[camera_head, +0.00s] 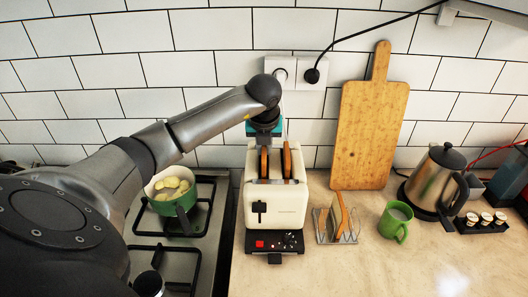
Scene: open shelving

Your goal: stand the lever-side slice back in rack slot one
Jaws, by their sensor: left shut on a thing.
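A cream toaster (275,205) stands on the counter, its black lever on the left of its front. Two brown slices stick up from its slots: the lever-side slice (264,163) on the left and another slice (287,161) on the right. My left gripper (265,143) comes down over the toaster and is shut on the top of the lever-side slice, which is still at its slot. Its fingertips are hard to make out. My right gripper is out of view.
A green mug (395,221) stands right of the rack, and a steel kettle (437,181) beyond it. A wooden board (371,130) leans on the wall. A green pot (172,202) sits on the hob at left. The front counter is clear.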

